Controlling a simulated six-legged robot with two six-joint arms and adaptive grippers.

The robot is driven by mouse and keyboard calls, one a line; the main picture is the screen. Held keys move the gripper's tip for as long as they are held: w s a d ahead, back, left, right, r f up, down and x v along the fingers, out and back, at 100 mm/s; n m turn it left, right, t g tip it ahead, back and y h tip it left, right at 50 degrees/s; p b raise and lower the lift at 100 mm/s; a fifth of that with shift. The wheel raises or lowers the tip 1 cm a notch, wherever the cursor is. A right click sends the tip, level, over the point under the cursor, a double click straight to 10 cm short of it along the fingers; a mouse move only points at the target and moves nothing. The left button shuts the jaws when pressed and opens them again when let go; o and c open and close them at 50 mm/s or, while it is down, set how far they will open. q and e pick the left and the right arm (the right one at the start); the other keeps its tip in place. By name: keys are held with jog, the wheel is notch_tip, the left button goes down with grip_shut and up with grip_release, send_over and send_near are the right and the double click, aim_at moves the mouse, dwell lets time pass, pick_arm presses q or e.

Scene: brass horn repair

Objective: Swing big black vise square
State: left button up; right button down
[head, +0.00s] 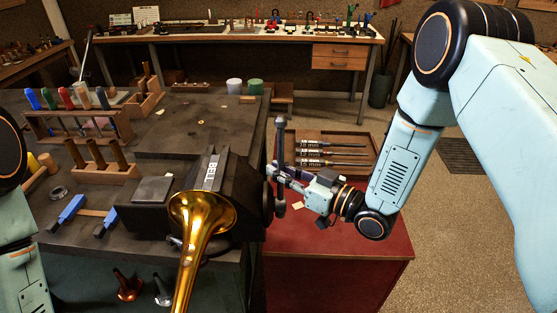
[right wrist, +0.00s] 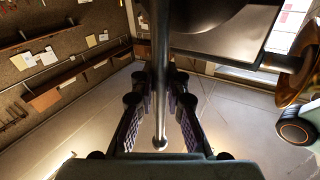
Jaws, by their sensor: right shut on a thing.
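The big black vise (head: 238,200) stands at the right front corner of the dark workbench, with a label reading BELL on top. It looks turned at an angle to the bench edge. Its steel handle bar (head: 279,146) stands nearly upright at the vise's right end. My right gripper (head: 272,172) is shut on this bar from the right. In the right wrist view the bar (right wrist: 160,60) runs between the two fingers (right wrist: 160,100), and part of the dark vise (right wrist: 215,28) shows above. My left arm shows at the left edge; its gripper is out of view.
A brass horn (head: 203,215) rises in front of the vise, its bell close to it. A red cabinet (head: 340,250) with a tray of tools (head: 335,146) is right, below my right forearm.

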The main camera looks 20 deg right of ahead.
jog(key=shift+s+a+r+t+h, duration=0.1)
jog(key=shift+s+r+t+h, duration=0.15)
jog(key=shift+s+h, duration=0.2)
jog(key=c, duration=1.8)
grip_release()
jog(key=shift+m, duration=0.3)
jog(key=shift+c, duration=0.2)
jog(key=o, duration=0.5)
jog(key=shift+s, duration=0.2)
jog(key=shift+f, duration=0.1)
jog(key=shift+w+f, duration=0.1)
jog(key=shift+w, duration=0.05)
jog(key=v, duration=0.8)
jog(key=shift+w, duration=0.1)
